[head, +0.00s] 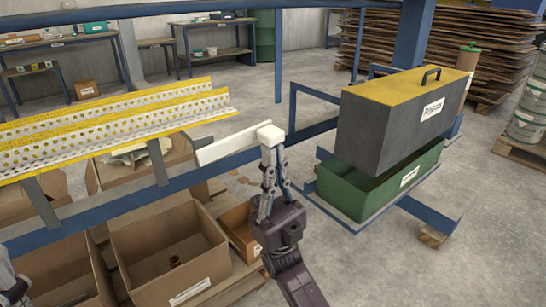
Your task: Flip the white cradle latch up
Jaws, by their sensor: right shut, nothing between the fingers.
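The white cradle latch (228,146) is a long flat bar on the blue rail, right of the yellow perforated trays. It lies close to level, rising slightly to its right end, which has a thicker white block. My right gripper (270,155) is shut with nothing held. Its fingertips are at the underside of that block and hide part of it; I cannot tell whether they touch. A small grey part of my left gripper (12,287) shows at the lower left edge, too cut off to read its fingers.
Yellow perforated trays (110,128) rest along the blue rail (90,212). Open cardboard boxes (165,250) stand below it. A black case with a yellow top (380,125) sits over a green bin (375,188) at right. Floor is clear at lower right.

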